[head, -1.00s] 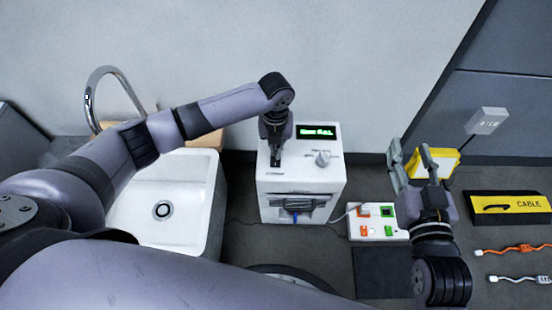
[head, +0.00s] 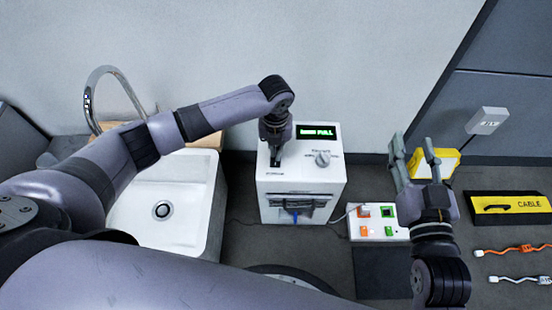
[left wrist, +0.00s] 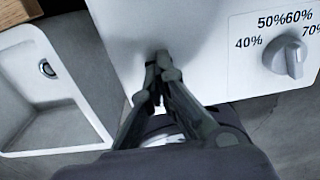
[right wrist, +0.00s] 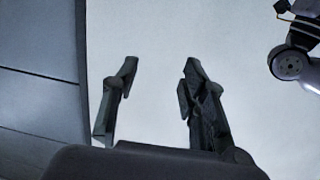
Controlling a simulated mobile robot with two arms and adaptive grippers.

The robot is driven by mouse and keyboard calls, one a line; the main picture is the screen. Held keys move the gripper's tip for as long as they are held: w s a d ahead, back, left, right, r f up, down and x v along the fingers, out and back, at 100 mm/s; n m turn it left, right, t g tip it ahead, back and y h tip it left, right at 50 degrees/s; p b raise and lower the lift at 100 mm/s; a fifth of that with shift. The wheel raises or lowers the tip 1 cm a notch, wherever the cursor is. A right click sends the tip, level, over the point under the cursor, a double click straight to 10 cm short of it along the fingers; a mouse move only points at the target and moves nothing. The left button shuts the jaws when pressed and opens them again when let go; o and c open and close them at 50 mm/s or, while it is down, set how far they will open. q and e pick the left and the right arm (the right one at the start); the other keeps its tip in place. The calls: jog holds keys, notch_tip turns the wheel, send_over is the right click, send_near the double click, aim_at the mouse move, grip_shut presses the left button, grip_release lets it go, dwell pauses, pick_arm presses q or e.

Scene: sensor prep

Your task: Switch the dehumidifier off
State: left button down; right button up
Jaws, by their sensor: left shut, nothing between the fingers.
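The white dehumidifier (head: 290,183) stands between the sink and the power strip. Its lit green display (head: 315,132) ends in "FULL". A grey dial (head: 322,158) sits on its top, also in the left wrist view (left wrist: 289,61) beside 40% to 70% marks. My left gripper (head: 275,161) is shut and empty, fingertips at the left part of the dehumidifier's top; it also shows in the left wrist view (left wrist: 158,62). Whatever lies under the fingertips is hidden, and contact is unclear. My right gripper (head: 412,150) is open and empty, right of the dehumidifier, above the power strip's right side.
A white sink (head: 200,200) with a tall faucet is at the left. A power strip (head: 372,232) with a plug stands at the right. A yellow-and-white object (head: 446,160), a yellow cable mat (head: 512,208) and cables (head: 512,249) lie farther right.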

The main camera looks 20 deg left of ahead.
pick_arm(q)
jog(key=shift+f, duration=0.25)
pick_arm(e)
jog(key=shift+a+r, duration=0.1)
jog(key=shift+r, duration=0.45)
